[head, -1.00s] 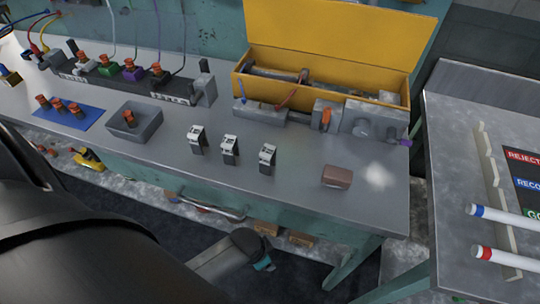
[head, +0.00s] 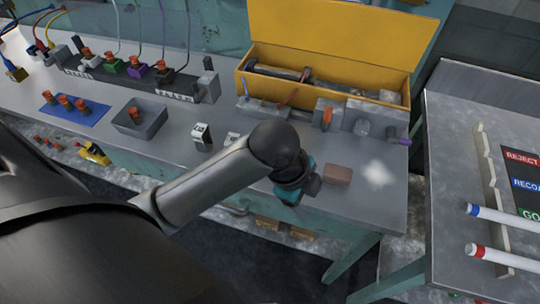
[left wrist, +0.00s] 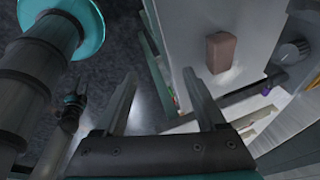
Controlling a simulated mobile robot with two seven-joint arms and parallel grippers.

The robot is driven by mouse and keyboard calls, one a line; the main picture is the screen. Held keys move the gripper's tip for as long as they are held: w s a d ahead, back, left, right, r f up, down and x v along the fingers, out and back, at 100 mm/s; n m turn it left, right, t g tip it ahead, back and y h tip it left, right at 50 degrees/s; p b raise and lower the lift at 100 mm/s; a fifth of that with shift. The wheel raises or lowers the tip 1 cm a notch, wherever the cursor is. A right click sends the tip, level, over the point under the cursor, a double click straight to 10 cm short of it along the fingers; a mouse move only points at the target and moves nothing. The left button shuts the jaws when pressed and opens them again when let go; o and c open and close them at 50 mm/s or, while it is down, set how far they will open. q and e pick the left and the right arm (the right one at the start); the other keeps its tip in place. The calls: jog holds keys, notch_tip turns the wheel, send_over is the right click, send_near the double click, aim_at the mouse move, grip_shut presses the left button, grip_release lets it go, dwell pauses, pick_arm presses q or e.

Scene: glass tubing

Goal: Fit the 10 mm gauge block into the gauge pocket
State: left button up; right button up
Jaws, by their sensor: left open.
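Small silver-and-dark blocks stand on the grey bench; one (head: 201,137) is clear and another (head: 232,139) is partly behind my left arm. A third is hidden behind it. I cannot read which is 10 mm. My left gripper (head: 292,194) hangs at the bench's front edge, left of a brown block (head: 338,174). In the left wrist view its two fingers (left wrist: 160,74) are apart with nothing between them, and the brown block (left wrist: 220,52) lies beyond. I cannot make out the gauge pocket. A small dark-and-teal part in that view may be my right gripper (left wrist: 71,112).
A yellow open box (head: 325,90) with grey fixtures in front stands at the bench's back. A grey tray (head: 140,118) and a blue mat (head: 75,112) with orange-topped parts are at left. A side table (head: 460,150) with marker pens is at right.

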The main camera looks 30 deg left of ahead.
pick_arm(q)
jog(key=w+a+r+m+g+y, duration=0.1)
jog(key=w+a+r+m, duration=0.3)
jog(key=a+r+m, duration=0.3)
jog(key=w+a+r+m+g+y, duration=0.2)
jog(key=w+a+r+m, duration=0.25)
jog(key=a+m, duration=0.45)
jog(key=shift+m, duration=0.3)
jog(key=f, duration=0.2)
jog(key=d+f+b, duration=0.1)
jog(key=f, duration=0.2)
jog(key=s+f, duration=0.1)
jog(key=f, duration=0.2)
jog(key=shift+d+f+b, duration=0.2)
jog(key=shift+d+b, duration=0.05)
jog(key=shift+b, duration=0.15)
jog(key=shift+w+d+f+b, duration=0.1)
jog(key=shift+f+b, duration=0.1)
jog(key=shift+f, duration=0.75)
jog(key=shift+s+d+f+b, duration=0.1)
jog(key=shift+f+b, duration=0.1)
jog(key=shift+f, duration=0.8)
jog(key=shift+w+d+f+b, duration=0.1)
jog(key=shift+f+b, duration=0.1)
jog(key=shift+f, duration=0.75)
jog(key=shift+c, duration=0.3)
grip_shut()
